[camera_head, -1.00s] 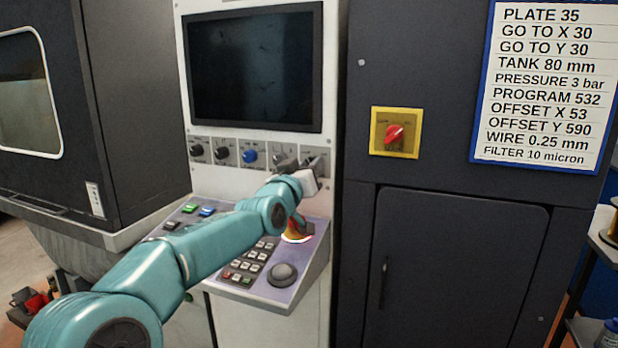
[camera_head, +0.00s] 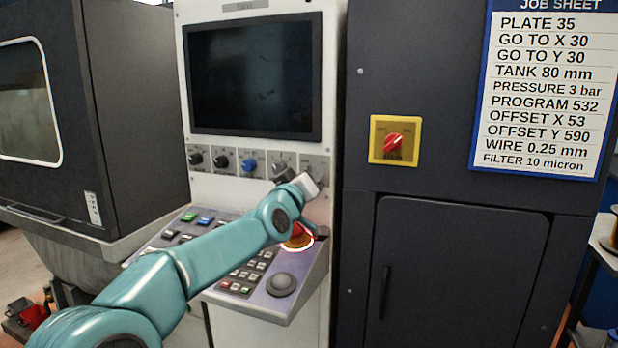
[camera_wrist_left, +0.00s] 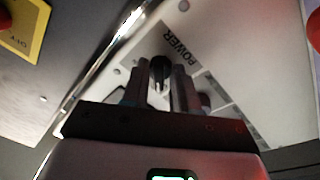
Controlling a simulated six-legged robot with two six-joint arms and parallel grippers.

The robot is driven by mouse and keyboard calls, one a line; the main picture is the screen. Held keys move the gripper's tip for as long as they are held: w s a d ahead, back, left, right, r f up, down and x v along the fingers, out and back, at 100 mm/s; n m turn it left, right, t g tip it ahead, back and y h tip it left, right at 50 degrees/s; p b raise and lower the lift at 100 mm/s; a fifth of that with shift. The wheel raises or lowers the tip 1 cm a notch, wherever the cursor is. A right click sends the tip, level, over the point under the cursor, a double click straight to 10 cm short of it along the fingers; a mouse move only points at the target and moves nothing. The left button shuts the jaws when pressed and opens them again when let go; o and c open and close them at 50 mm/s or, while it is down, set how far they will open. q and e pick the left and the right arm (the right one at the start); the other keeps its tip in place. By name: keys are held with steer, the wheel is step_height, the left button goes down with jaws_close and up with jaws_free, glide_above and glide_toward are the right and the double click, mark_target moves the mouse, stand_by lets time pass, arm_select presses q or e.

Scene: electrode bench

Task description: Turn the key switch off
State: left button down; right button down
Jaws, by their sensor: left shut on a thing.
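The key switch is on the rightmost small plate (camera_head: 316,163) below the screen in the head view, largely hidden by my left gripper. In the left wrist view its dark key (camera_wrist_left: 160,66) shows between my fingers, beside the printed word POWER. My left gripper (camera_head: 313,171) is at the key switch in the head view. In the left wrist view the left gripper (camera_wrist_left: 161,84) is shut on the key, one finger on each side. The exact angle of the key is hard to read. My right gripper is in neither view.
Several knobs, including a blue one (camera_head: 249,164), sit left of the key switch. A red emergency button (camera_head: 298,237) lies just below my wrist on the sloping console (camera_head: 262,303). A red rotary switch (camera_head: 393,143) on a yellow plate is on the dark cabinet to the right.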

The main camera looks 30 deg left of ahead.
arm_select(q)
steer(key=shift+f, duration=0.2)
steer(key=c, duration=1.1)
jaws_free()
steer(key=shift+o, duration=1.2)
steer(key=shift+r, duration=0.15)
steer(key=b+v, duration=0.2)
steer(key=v, duration=1.4)
steer(key=shift+s+b, duration=0.2)
steer(key=shift+b, duration=0.15)
steer(key=shift+s, duration=0.1)
